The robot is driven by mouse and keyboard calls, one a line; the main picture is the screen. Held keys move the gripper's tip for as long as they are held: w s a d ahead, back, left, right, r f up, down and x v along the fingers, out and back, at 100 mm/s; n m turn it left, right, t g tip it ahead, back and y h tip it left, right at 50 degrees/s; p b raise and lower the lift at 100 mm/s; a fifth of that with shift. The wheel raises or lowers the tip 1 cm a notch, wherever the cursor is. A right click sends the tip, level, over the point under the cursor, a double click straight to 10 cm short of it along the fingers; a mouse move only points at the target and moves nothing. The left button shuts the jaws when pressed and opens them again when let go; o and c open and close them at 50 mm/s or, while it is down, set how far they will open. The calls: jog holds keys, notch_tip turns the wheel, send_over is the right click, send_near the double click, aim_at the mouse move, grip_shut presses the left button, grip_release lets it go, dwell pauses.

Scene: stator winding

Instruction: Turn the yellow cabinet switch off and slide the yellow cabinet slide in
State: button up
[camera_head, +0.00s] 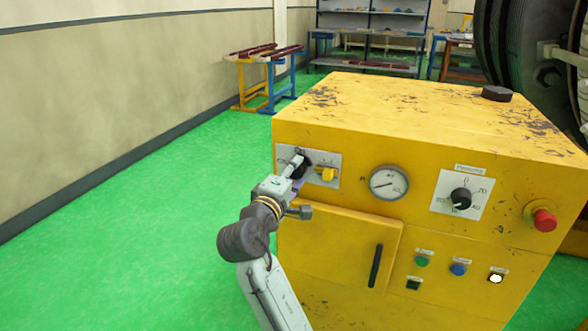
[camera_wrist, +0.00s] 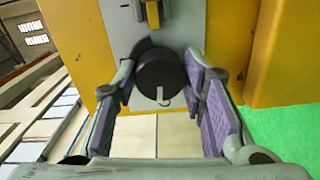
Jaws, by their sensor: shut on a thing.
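The yellow cabinet (camera_head: 400,110) stands right of centre in the head view. On its front left is a grey plate with a black round knob (camera_head: 305,157) and a small yellow handle (camera_head: 327,174) beside it. In the wrist view the knob (camera_wrist: 160,72) has a white mark pointing to the bottom of the picture; the yellow handle (camera_wrist: 152,14) is above it. My gripper (camera_head: 297,170) is at the knob and partly hides it.
The cabinet front also bears a gauge (camera_head: 389,182), a dial (camera_head: 461,198), a red button (camera_head: 543,220), several small buttons and a door with a black handle (camera_head: 375,265). A dark block (camera_head: 497,93) lies on top. Green floor (camera_head: 130,240) is free at left.

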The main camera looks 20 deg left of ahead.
jog(key=shift+n, duration=0.6)
jog(key=o, duration=1.2)
jog(key=shift+c, duration=0.2)
jog(key=s, duration=1.2)
jog(key=shift+a, duration=0.2)
